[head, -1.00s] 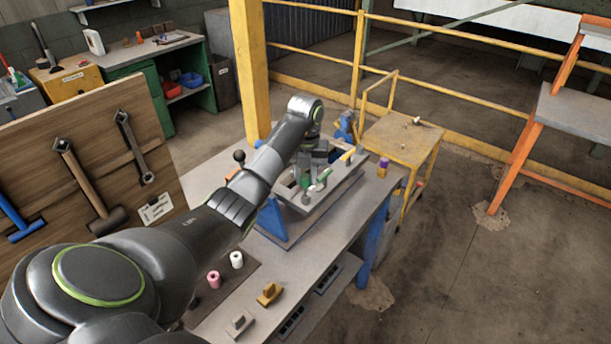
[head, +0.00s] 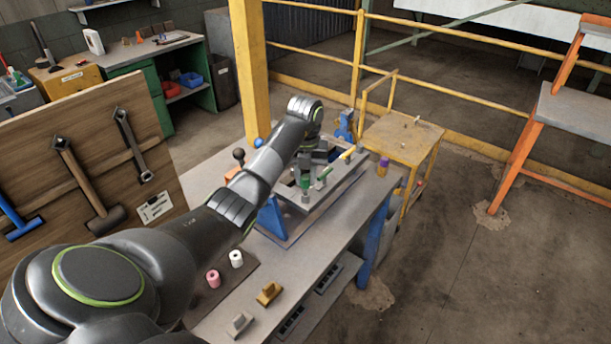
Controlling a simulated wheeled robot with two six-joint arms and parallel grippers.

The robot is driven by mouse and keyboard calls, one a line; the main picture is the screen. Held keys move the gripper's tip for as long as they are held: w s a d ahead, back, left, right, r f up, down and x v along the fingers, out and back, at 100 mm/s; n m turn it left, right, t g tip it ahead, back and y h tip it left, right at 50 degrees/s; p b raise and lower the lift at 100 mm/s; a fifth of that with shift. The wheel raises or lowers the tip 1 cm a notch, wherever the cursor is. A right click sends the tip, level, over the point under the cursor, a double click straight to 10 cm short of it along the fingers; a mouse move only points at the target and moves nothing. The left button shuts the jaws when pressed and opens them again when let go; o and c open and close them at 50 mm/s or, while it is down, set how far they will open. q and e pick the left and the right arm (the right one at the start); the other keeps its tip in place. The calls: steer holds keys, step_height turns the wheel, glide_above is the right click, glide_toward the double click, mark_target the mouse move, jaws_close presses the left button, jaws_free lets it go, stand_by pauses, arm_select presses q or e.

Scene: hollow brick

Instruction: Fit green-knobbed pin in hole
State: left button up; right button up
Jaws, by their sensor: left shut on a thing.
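A grey plate (head: 342,188) lies raised on a blue-sided stand (head: 272,218) on the workbench. My left gripper (head: 305,176) is over the left part of this plate, pointing down. It is shut on the green-knobbed pin (head: 304,184), whose green part shows just below the fingers. The pin's lower end is at the plate, but I cannot tell whether it is in a hole. Another small greenish piece (head: 322,179) and a yellow-tipped piece (head: 347,154) stand on the plate to the right. The hole is hidden or too small to tell. My right gripper is not in view.
A purple-topped piece (head: 383,167) stands at the bench's right edge. A tool board (head: 90,160) stands at left.

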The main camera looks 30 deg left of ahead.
arm_select(q)
steer(key=shift+f+b, duration=0.95)
steer(key=shift+f, duration=0.4)
steer(key=o, duration=1.1)
steer(key=shift+c, duration=0.2)
